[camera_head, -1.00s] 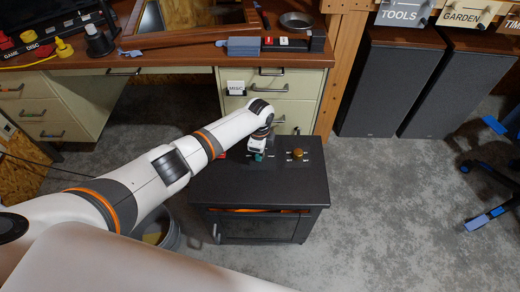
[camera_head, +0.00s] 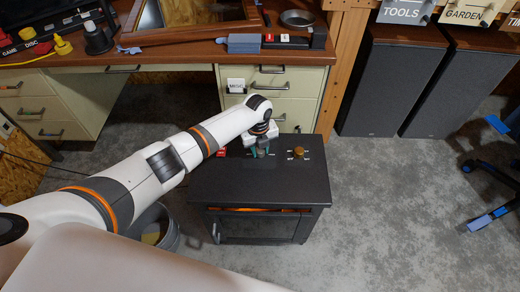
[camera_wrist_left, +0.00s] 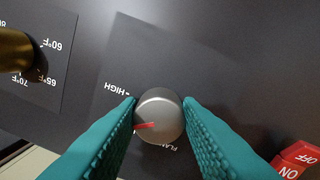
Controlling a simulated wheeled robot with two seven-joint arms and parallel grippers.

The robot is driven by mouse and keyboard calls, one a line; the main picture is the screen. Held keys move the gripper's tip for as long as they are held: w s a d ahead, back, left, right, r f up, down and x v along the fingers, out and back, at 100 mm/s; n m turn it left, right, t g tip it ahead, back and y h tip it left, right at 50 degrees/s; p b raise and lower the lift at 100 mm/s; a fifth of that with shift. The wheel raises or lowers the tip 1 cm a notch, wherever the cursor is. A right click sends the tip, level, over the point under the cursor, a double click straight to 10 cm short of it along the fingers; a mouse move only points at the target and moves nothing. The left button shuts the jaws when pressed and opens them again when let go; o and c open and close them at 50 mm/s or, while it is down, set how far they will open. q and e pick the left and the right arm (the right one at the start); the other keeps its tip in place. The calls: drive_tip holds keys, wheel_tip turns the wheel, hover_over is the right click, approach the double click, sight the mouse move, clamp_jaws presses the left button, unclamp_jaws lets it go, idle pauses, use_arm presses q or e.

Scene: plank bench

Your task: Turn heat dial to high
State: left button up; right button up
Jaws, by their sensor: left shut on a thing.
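The silver heat dial (camera_wrist_left: 159,115) sits on the dark top of the heater box (camera_head: 262,185). Its red mark points left in the left wrist view, a little below the printed HIGH label (camera_wrist_left: 122,88). A second label, partly hidden, starts with "FLA" below the dial. My left gripper (camera_head: 260,150) reaches down onto the box top. Its teal fingers are shut on the dial from both sides. The dial is mostly hidden in the head view. My right gripper is not in view.
A brass knob (camera_head: 298,152) with temperature marks stands right of the dial in the head view. A red ON/OFF switch (camera_wrist_left: 294,162) lies on the other side. A desk (camera_head: 180,57) stands behind; a grey bucket (camera_head: 158,230) is left.

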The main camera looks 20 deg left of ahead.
sight(258, 150)
use_arm(q)
drive_tip(key=m+b, duration=0.1)
drive_tip(key=m, duration=0.2)
drive_tip(key=shift+m, duration=0.3)
drive_tip(key=shift+m+b, duration=0.5)
drive_tip(key=shift+m, duration=1.1)
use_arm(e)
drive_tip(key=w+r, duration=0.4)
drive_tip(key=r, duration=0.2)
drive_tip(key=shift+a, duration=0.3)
use_arm(q)
drive_tip(key=o, duration=1)
drive_tip(key=shift+r, duration=0.1)
drive_tip(key=shift+r, duration=0.25)
drive_tip(key=r, duration=0.3)
drive_tip(key=r+p, duration=0.1)
drive_tip(key=r, duration=0.3)
drive_tip(key=r+p, duration=0.1)
drive_tip(key=r, duration=0.3)
drive_tip(key=shift+a+r, duration=0.2)
drive_tip(key=shift+a, duration=0.1)
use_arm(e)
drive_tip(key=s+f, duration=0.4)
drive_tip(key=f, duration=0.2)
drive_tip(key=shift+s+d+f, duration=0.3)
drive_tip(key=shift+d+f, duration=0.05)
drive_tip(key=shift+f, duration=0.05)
